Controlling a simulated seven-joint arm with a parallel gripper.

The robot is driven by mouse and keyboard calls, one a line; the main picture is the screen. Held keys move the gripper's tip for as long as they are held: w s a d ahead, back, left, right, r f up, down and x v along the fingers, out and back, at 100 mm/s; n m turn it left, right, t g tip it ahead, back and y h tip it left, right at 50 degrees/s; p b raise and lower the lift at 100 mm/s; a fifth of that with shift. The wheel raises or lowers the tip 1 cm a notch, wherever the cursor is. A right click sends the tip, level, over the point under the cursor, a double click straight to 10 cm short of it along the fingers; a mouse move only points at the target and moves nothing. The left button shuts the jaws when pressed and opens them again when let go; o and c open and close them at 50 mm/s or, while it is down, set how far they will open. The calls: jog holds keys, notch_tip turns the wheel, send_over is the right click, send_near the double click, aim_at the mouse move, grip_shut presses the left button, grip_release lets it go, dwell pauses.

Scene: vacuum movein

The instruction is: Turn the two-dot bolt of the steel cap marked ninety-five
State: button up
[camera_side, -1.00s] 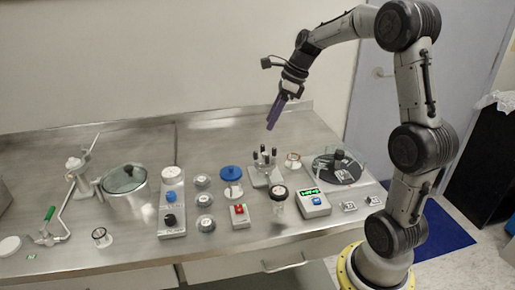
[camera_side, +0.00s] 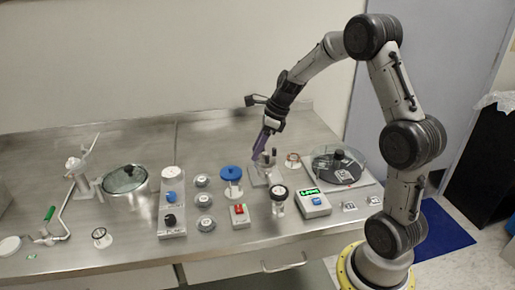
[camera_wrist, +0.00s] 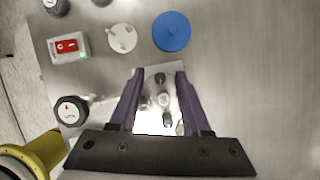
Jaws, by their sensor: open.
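My gripper (camera_side: 256,155) is open and points down over a small pale metal block with several dark-topped upright posts (camera_side: 265,180). In the wrist view my gripper (camera_wrist: 160,70) has its two purple fingers spread, with the bright block and its dark posts (camera_wrist: 165,101) showing between them. Nothing is visibly held, and I cannot tell whether a finger touches a post. No number ninety-five and no two-dot mark can be read in either view, so I cannot tell if this block is the steel cap. The fingers partly hide the block in the side view.
A blue disc (camera_side: 231,173) stands left of the block. A glass-covered round device (camera_side: 340,165) is at the right.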

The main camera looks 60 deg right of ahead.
grip_shut()
jog(key=shift+n, duration=0.3)
jog(key=n+g+y, duration=0.1)
jog(key=n, duration=0.2)
jog(key=n+g, duration=0.1)
jog(key=n, duration=0.2)
jog(key=shift+w+d+y, duration=0.2)
jog(key=shift+y, duration=0.2)
jog(key=n+g, duration=0.1)
jog(key=n, duration=0.1)
jog(key=n+g, duration=0.1)
jog(key=n, duration=0.1)
jog(key=shift+w+n+y, duration=0.1)
jog(key=shift+n+y, duration=0.2)
jog(key=shift+w+r+n+g, duration=0.1)
jog(key=shift+n+g, duration=0.4)
jog(key=shift+n, duration=0.9)
grip_release()
